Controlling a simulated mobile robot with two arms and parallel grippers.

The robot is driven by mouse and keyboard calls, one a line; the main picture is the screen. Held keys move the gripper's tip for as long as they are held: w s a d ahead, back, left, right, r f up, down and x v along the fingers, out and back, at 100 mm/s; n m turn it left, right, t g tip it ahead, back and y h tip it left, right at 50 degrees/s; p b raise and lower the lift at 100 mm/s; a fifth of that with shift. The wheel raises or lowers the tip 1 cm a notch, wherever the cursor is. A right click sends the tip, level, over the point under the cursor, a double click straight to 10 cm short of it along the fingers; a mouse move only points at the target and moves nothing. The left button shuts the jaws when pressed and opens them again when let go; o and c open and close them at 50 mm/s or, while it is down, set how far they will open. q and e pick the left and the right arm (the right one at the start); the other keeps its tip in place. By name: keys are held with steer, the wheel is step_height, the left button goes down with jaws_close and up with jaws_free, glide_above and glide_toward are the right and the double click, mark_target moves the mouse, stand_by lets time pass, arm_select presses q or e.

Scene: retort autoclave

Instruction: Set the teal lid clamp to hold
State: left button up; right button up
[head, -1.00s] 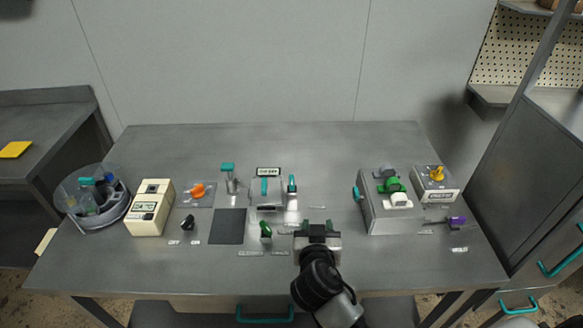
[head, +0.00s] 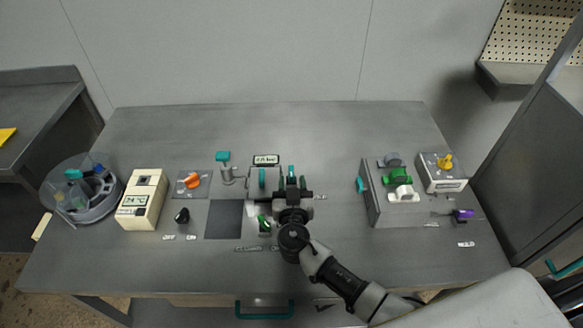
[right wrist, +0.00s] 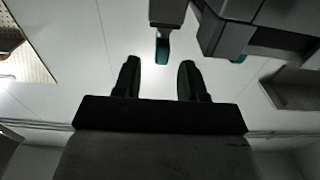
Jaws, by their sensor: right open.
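A teal-tipped lever (head: 291,170), seemingly the lid clamp, stands upright at the right of the small grey unit in the middle of the table. It also shows in the right wrist view (right wrist: 162,48), beyond the gap between my fingertips. My right gripper (head: 291,184) is open, with one finger on each side of the lever's line. Its fingers show in the right wrist view (right wrist: 160,66) with nothing between them; whether they touch the lever I cannot tell. My gripper hides the lever's base. My left gripper is out of view.
Another teal handle (head: 262,178) is close on the left, below a small display (head: 265,160). A teal-topped post (head: 223,157) stands further left. A green knob (head: 263,222) is near my wrist. A grey box (head: 375,205) stands right; the table's back is clear.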

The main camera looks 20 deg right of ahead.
mark_target(291, 178)
steer(key=shift+p+x, duration=0.45)
steer(key=shift+x, duration=1.85)
steer(key=shift+f, duration=0.1)
jaws_close()
